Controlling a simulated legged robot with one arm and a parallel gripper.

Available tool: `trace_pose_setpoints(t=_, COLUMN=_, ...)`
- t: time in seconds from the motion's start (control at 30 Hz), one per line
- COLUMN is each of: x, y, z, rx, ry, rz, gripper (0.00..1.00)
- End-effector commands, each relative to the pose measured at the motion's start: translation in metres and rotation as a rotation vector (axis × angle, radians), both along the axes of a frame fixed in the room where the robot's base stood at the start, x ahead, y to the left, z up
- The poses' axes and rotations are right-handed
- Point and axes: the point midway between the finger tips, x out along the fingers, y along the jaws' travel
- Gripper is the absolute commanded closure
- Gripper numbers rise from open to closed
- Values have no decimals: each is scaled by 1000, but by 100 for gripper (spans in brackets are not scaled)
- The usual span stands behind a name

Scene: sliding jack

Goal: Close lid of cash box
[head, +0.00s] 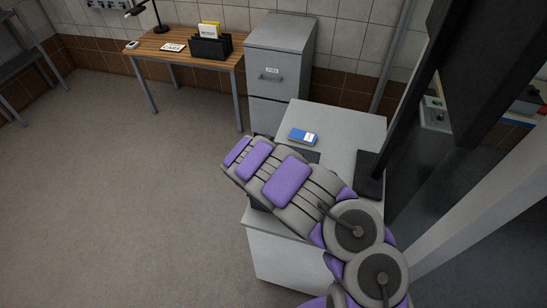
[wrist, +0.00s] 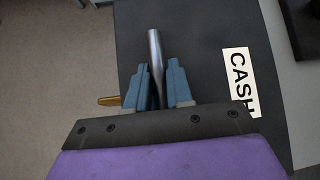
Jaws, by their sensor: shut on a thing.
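The cash box shows in the wrist view as a dark panel (wrist: 210,55) with a white CASH label (wrist: 238,78). A silver metal bar handle (wrist: 154,42) runs along it. My gripper (wrist: 158,75) has its two blue-grey fingers on either side of the bar and is shut on it. In the head view my arm covers most of the box and hides the gripper. A dark piece (head: 308,156) shows past the arm on the white counter (head: 340,125). How far the lid is open cannot be told.
A blue-and-white packet (head: 303,137) lies on the counter, with a dark monitor stand (head: 369,174) to the right. A grey filing cabinet (head: 278,65) stands behind. A small brass-coloured piece (wrist: 108,101) sticks out left of the fingers. The floor at left is clear.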

Motion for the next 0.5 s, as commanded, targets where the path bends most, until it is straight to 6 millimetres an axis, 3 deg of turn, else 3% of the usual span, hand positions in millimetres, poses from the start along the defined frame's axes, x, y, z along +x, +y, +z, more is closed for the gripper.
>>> trace_pose_setpoints(t=0.5, x=1, y=4, z=-6, rx=4, ry=-1, rz=4, gripper=100)
